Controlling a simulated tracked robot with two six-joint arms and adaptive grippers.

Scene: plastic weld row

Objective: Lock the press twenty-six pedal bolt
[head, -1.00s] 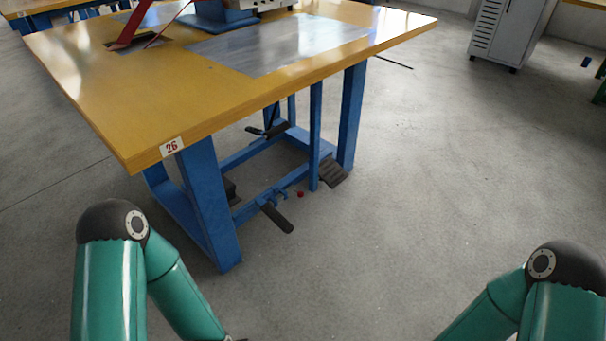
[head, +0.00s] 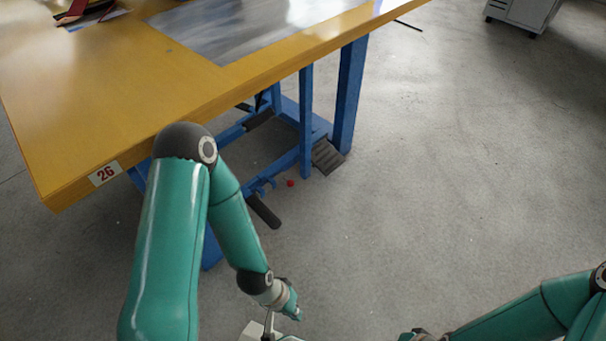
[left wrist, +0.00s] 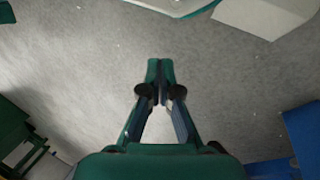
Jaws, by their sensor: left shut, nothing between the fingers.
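The press table has a yellow top (head: 100,115) with a white "26" label (head: 104,173) on its front edge. Under it, on the blue frame, are a ribbed dark pedal (head: 328,157), a dark bar (head: 264,211) and a small blue bracket (head: 266,187). A small red knob (head: 290,183) shows beside the bracket; I cannot tell whether it belongs to the bolt. My left gripper (head: 268,325) is at the bottom edge, in front of and apart from the frame. In the left wrist view its fingers (left wrist: 159,76) are shut and empty over bare floor. My right gripper (head: 416,335) is mostly cut off.
A blue table leg (head: 349,95) and a thinner blue post (head: 306,120) stand around the pedals. My left arm hides the near leg partly. The grey floor (head: 430,190) to the right is clear. A grey cabinet (head: 524,12) stands at the back right.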

